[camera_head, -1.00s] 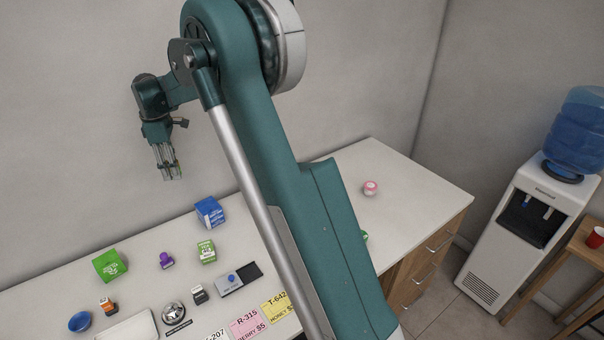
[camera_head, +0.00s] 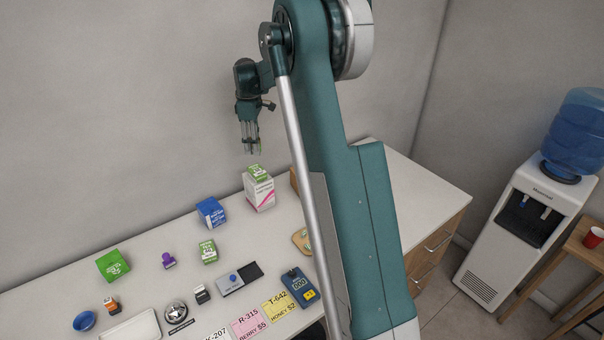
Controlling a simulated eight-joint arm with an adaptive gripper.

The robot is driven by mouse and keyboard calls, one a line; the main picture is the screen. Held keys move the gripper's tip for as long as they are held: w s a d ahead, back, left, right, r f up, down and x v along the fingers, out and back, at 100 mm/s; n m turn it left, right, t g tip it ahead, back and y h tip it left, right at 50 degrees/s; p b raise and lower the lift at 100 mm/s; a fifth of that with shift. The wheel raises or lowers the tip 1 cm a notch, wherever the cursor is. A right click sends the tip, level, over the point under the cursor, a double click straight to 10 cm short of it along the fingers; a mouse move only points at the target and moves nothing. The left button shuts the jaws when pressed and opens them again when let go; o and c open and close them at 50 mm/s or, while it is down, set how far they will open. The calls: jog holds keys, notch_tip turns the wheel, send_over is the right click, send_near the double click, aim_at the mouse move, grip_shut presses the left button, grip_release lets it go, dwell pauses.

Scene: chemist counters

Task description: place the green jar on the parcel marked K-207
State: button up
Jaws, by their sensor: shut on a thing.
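My gripper (camera_head: 250,151) points down in the air above the back of the counter, up and left of a white-and-pink box. A white card marked K-207 (camera_head: 214,335) lies at the bottom edge of the view, partly cut off. I cannot tell which parcel, if any, it belongs to.
The white-and-pink box (camera_head: 260,194) carries a green-and-white box (camera_head: 257,173). A blue box (camera_head: 211,212), green boxes, stamps, a bell (camera_head: 176,313) and a card terminal (camera_head: 299,287) stand on the counter. My arm hides the counter's middle right.

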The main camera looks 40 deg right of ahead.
jog(key=s+d+m+p, duration=0.1)
jog(key=s+d, duration=0.2)
jog(key=d, duration=0.6)
jog(key=s+d+m, duration=0.1)
jog(key=s+d, duration=0.3)
jog(key=d, duration=0.5)
send_over(302, 173)
notch_tip(302, 173, down, 5)
jog(key=shift+f, duration=3.15)
jog(key=shift+f, duration=0.1)
jog(key=shift+f+p, duration=0.35)
jog(key=shift+f, duration=1.4)
jog(key=shift+f, duration=0.15)
